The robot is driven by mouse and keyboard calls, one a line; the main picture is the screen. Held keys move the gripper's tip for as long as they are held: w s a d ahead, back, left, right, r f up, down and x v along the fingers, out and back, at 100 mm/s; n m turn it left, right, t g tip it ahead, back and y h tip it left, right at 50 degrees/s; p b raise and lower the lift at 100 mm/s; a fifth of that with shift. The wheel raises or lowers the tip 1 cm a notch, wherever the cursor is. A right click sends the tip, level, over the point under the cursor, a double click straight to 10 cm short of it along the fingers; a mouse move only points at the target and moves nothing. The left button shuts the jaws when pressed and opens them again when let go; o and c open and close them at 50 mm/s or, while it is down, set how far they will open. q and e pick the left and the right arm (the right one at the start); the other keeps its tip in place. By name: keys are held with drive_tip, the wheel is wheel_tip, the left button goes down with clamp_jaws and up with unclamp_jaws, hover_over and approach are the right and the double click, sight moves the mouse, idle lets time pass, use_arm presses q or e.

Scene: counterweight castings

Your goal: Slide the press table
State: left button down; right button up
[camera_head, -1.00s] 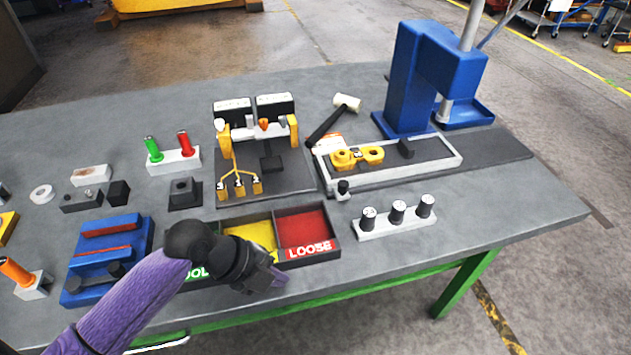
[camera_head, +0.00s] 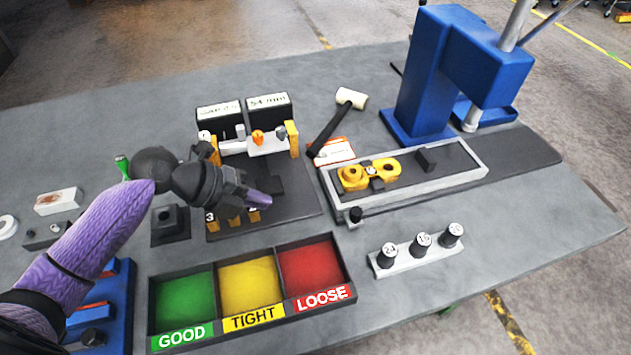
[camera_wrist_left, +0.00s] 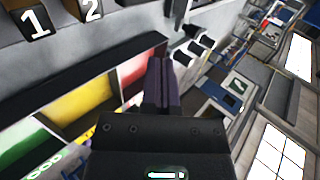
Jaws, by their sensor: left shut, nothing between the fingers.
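The press table (camera_head: 470,181) is a light-framed sliding tray with a dark bed, lying on a dark rail below the blue press (camera_head: 424,75). A yellow casting (camera_head: 353,180) with two round bosses lies on its left part, and a dark block (camera_head: 427,160) stands to the right of the casting. A small black knob (camera_head: 356,215) is at the tray's front left corner. My left gripper (camera_head: 262,201) is shut and empty, above the fixture plate, to the left of the press table and apart from it. It also shows shut in the left wrist view (camera_wrist_left: 161,80). My right gripper is not in view.
A three-part bin (camera_head: 262,250) marked good, tight and loose lies in front of my left gripper. A gauge stand (camera_head: 265,145) is behind it. A mallet (camera_head: 335,120) lies left of the press.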

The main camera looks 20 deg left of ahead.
sight(336, 212)
use_arm(q)
drive_tip(key=b+x, duration=0.1)
drive_tip(key=x, duration=0.8)
drive_tip(key=shift+s+d+r, duration=0.1)
drive_tip(key=d, duration=0.1)
drive_tip(key=w+d, duration=0.2)
drive_tip(key=shift+d+f, duration=0.1)
drive_tip(key=shift+f, duration=0.2)
drive_tip(key=shift+w+d, duration=0.3)
drive_tip(key=shift+d, duration=0.05)
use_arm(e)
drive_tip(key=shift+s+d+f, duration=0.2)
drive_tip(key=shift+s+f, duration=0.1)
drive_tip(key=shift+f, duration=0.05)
use_arm(q)
drive_tip(key=shift+d, duration=0.1)
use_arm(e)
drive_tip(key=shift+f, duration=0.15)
